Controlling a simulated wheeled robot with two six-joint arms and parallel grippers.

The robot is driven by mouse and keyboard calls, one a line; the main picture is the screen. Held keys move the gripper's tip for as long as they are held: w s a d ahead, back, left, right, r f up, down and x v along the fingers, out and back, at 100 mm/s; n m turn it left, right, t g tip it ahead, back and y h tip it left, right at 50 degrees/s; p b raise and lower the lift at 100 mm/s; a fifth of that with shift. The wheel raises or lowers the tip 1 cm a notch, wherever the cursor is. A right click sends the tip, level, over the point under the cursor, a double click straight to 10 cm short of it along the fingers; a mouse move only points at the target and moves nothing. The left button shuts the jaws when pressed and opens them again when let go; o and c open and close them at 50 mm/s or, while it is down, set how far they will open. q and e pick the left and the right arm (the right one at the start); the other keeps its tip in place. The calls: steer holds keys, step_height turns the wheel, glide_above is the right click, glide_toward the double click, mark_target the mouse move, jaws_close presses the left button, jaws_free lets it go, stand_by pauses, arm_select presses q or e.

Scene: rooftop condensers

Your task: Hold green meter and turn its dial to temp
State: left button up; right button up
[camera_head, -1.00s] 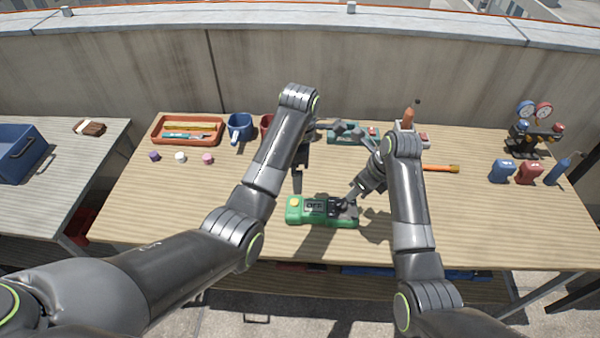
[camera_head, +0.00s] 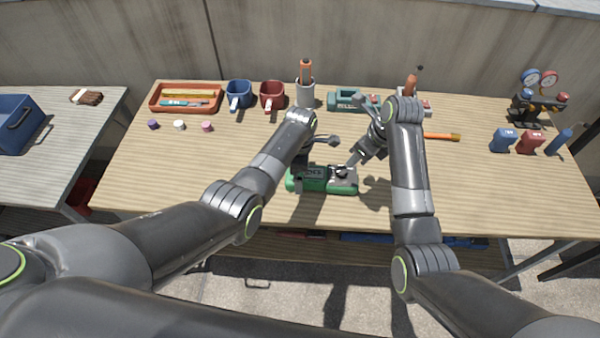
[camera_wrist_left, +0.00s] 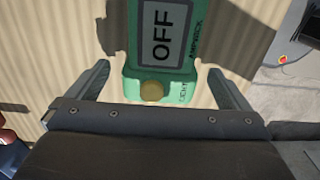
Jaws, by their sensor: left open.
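The green meter (camera_head: 322,186) lies on the wooden table in front of me, its long side running left to right. In the left wrist view its display (camera_wrist_left: 160,32) reads OFF, with a round yellowish button (camera_wrist_left: 152,90) near its end. My left gripper (camera_wrist_left: 158,72) is open, with one finger on each side of that end of the meter; the head view shows it over the meter's left end. My right gripper (camera_head: 346,168) is at the meter's dark right end, where the dial is mostly hidden. I cannot tell whether its jaws are open or touching.
A teal device (camera_head: 347,100) lies behind the meter. An orange tray (camera_head: 156,105), blue mug (camera_head: 238,92), red mug (camera_head: 271,95) and grey holder (camera_head: 305,94) stand along the back. A gauge set (camera_head: 538,105) and bottles stand at the right. The table's front left is clear.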

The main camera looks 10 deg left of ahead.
arm_select(q)
steer(key=shift+f, duration=0.9)
